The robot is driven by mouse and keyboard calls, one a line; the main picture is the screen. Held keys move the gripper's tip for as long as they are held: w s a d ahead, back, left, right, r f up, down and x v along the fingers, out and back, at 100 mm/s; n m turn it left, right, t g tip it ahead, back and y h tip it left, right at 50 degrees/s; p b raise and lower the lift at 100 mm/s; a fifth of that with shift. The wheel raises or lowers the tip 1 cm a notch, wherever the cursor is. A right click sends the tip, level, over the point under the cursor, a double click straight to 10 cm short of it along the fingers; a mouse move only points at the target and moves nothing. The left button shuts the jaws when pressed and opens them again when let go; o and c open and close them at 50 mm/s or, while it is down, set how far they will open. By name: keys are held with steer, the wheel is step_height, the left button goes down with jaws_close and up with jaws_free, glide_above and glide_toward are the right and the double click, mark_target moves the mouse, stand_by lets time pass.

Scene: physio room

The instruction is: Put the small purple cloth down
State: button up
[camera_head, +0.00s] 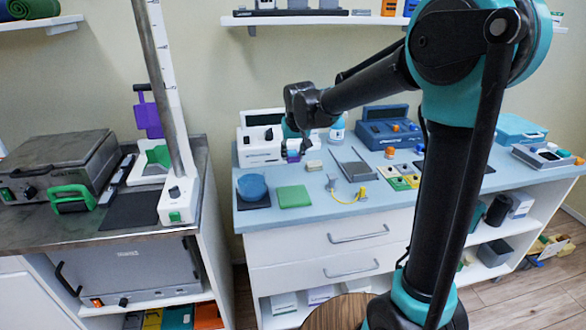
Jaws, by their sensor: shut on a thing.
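My gripper (303,146) points down over the back left part of the blue-topped counter (325,204), in front of a white device. It is shut on the small purple cloth (293,156), which shows as a small purple patch at the fingertips. The fingers are small and dark in this view. I cannot tell whether the cloth touches the counter or hangs just above it.
A green cloth (293,196) and a blue round object on a dark pad (253,203) lie at the counter's front left. The white device (260,137) stands behind. A small cream block (314,165) sits close to my gripper. Colored pads (398,177) lie right.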

mark_target(292, 173)
steer(key=shift+f, duration=3)
steer(key=shift+f, duration=0.15)
steer(key=o, duration=1.2)
steer(key=v, duration=1.2)
steer(key=shift+s, duration=0.1)
